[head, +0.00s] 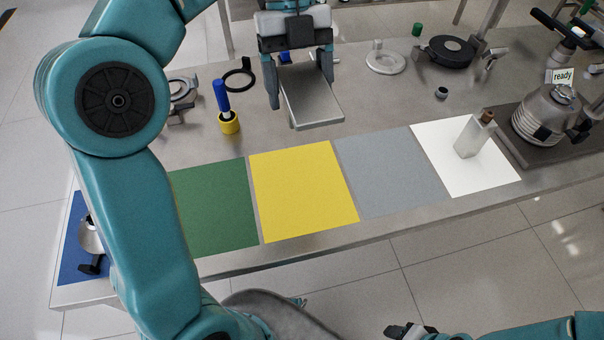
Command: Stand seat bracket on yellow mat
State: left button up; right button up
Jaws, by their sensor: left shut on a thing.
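My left gripper (299,78) is shut on the seat bracket (308,97), a flat grey metal plate with a bent front edge. It holds the bracket at the back of the bench, behind the yellow mat (304,190). The bracket appears raised and apart from the mat. The bracket's upper end is hidden between the fingers. The yellow mat is bare and lies between the green and grey mats. My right gripper (411,331) shows only in part at the bottom edge, in front of the bench; its jaws cannot be made out.
The green mat (214,207) and grey mat (392,172) are bare. A bottle (468,138) stands on the white mat (497,181). A blue-handled tool in a yellow holder (229,124) stands behind the green mat. A metal vessel (541,122) stands at right. My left arm covers part of the blue mat (72,258).

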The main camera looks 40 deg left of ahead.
pick_arm(q)
jog(key=shift+a, duration=0.15)
jog(key=shift+s+f+b, duration=0.2)
jog(key=shift+f+b, duration=2)
jog(key=shift+f, duration=7.55)
jog(key=shift+d, duration=0.2)
jog(key=o, duration=1.3)
jog(key=shift+f, duration=0.15)
jog(key=shift+r, duration=0.25)
jog(key=p+v, duration=0.2)
jog(key=v, duration=1)
jog(key=shift+w+f+p, duration=0.1)
jog(key=shift+p, duration=0.25)
